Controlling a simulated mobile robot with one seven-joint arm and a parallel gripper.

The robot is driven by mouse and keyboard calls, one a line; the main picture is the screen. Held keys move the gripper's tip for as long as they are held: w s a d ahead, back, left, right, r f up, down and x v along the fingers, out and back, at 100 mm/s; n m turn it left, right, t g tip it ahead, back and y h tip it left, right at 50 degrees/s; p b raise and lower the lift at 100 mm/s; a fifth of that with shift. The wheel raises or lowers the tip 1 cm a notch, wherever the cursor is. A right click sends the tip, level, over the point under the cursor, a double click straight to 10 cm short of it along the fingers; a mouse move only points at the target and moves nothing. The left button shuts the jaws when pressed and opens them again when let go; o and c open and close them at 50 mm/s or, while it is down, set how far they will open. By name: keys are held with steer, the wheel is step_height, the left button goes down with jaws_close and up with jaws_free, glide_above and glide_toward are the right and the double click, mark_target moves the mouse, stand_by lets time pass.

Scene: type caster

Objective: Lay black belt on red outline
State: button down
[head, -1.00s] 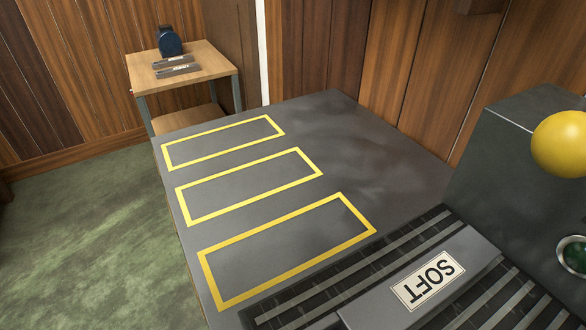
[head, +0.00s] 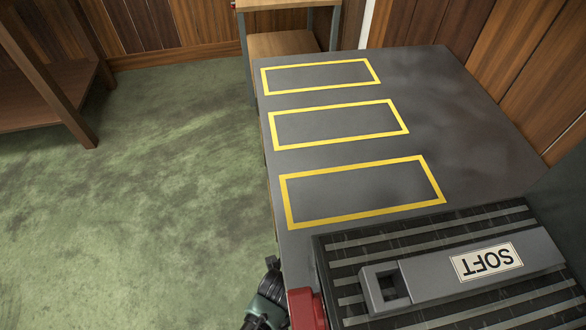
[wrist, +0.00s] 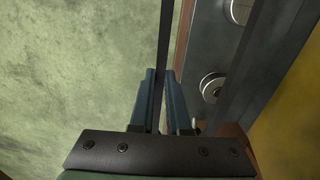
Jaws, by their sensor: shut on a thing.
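My gripper (wrist: 161,78) shows in the wrist view with its blue-grey fingers close together on a thin dark strip. The strip appears to be the black belt (wrist: 164,38), seen edge-on and running up out of the picture. A second dark band (wrist: 238,70) slants at the right; I cannot tell if it is part of the same belt. In the head view a dark and green part of my arm shows at the bottom edge, and the belt cannot be made out there. I see no red outline; the three outlines on the grey table (head: 455,110) are yellow.
The yellow outlines (head: 362,163) are empty. A ridged black bed (head: 350,255) carries a grey bar marked SOFT (head: 535,252). A red block (head: 306,308) is at the table's near left corner. A wooden stand (head: 290,43) is behind; green floor lies left.

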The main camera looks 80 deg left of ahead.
steer(key=s+p, duration=0.2)
steer(key=s, duration=0.4)
steer(key=shift+a, duration=0.3)
